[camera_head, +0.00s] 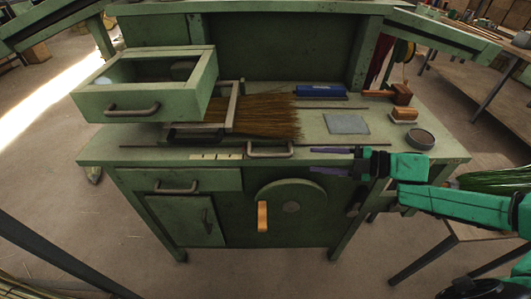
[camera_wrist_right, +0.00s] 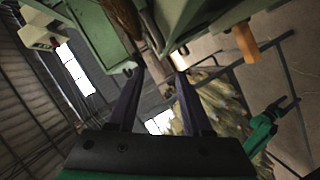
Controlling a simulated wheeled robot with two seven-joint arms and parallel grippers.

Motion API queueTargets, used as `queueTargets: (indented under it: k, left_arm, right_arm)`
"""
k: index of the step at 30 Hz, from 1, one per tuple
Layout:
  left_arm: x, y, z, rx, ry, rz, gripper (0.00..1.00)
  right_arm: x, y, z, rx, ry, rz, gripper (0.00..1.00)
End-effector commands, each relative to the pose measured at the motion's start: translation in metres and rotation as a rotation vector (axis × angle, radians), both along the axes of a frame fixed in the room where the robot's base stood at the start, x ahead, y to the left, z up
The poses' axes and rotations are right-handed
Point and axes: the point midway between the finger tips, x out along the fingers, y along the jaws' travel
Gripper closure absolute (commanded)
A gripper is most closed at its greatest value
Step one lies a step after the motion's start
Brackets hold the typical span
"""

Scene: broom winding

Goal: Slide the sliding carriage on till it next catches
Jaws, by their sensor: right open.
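A metal frame (camera_head: 232,108), seemingly the sliding carriage, stands across brown broom bristles (camera_head: 265,115) on the green bench. A pale bar handle (camera_head: 270,151) sits at the bench's front edge, close to this frame. I cannot tell whether they are joined. My right gripper (camera_head: 326,161) is open and empty at the front edge, to the right of the handle and apart from it. In the wrist view its dark fingers (camera_wrist_right: 160,74) are spread, with the bench beyond. A teal arm end with dark fingers, seemingly my left gripper (camera_wrist_right: 285,106), shows small there; its opening is unclear.
An open green drawer-like box (camera_head: 140,101) juts out at the upper left. Below the bench top are a drawer, a door and a round disc with an orange crank handle (camera_head: 262,217). A blue block (camera_head: 319,90), a grey plate (camera_head: 346,124) and a round tin (camera_head: 420,139) lie on top.

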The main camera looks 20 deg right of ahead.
Motion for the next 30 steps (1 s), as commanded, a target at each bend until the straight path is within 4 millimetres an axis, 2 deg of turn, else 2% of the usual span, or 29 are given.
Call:
queueTargets:
  k: [3, 6, 12, 18, 24, 25, 28, 30]
  left_arm:
    - [-0.015, -0.022, 0.003, -0.03, 0.023, 0.0, 0.21]
    - [-0.023, -0.031, 0.007, -0.042, 0.035, -0.004, 0.21]
    - [-0.016, -0.019, 0.018, -0.026, 0.025, -0.005, 0.21]
    - [-0.009, -0.012, 0.021, -0.016, 0.015, -0.003, 0.21]
    - [-0.01, -0.014, 0.02, -0.019, 0.014, -0.001, 0.21]
    - [-0.01, -0.015, 0.02, -0.02, 0.015, -0.001, 0.21]
    - [-0.01, -0.017, 0.02, -0.022, 0.015, 0.0, 0.21]
    - [-0.01, -0.018, 0.02, -0.024, 0.015, 0.001, 0.21]
  right_arm:
    - [0.017, 0.025, -0.002, 0.008, -0.006, 0.001, 0.5]
    - [0.033, 0.048, -0.007, 0.008, -0.007, 0.0, 0.5]
    - [0.059, 0.087, -0.019, 0.005, -0.003, 0.001, 0.5]
    - [0.069, 0.101, -0.026, 0.001, -0.001, -0.001, 0.5]
    - [0.069, 0.102, -0.027, 0.001, -0.001, -0.001, 0.5]
    - [0.069, 0.102, -0.027, 0.001, -0.001, -0.001, 0.58]
    - [0.069, 0.101, -0.027, 0.001, -0.001, -0.001, 0.96]
    - [0.069, 0.101, -0.027, 0.001, -0.001, -0.001, 1.0]
